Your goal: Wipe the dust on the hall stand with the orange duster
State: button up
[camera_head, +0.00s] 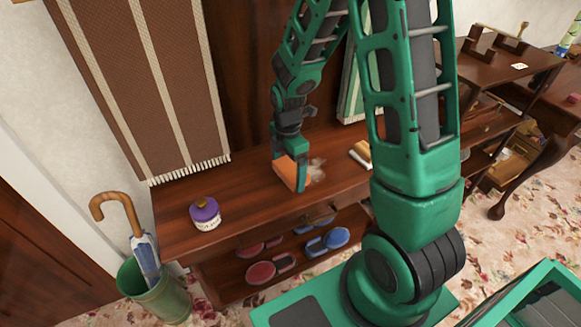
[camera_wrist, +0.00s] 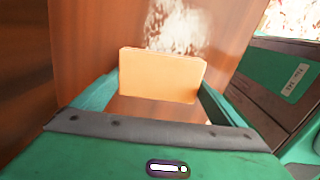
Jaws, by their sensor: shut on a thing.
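My gripper (camera_head: 290,172) is shut on the orange duster (camera_head: 287,170), low over the top of the wooden hall stand (camera_head: 240,185). In the wrist view the duster (camera_wrist: 162,76) is a flat orange block between the two green fingers. A pale, whitish patch of dust (camera_head: 316,168) lies on the hall stand just right of the duster. In the wrist view the dust (camera_wrist: 176,27) is just beyond the duster's far edge. I cannot tell whether the duster touches the wood.
A purple-lidded jar (camera_head: 205,214) stands on the hall stand's left part. Small pale items (camera_head: 360,153) lie right of the dust, partly behind my arm. Shoes (camera_head: 327,242) sit on the shelf below. A green umbrella bin (camera_head: 158,292) stands at the left end.

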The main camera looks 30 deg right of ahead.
jog(key=shift+a, duration=0.55)
jog(key=shift+a+r, duration=0.15)
jog(key=shift+a, duration=0.6)
jog(key=shift+a+r, duration=0.2)
jog(key=shift+a, duration=0.4)
notch_tip(320, 180, up, 7)
jog(key=shift+r, duration=0.15)
jog(key=shift+d, duration=0.1)
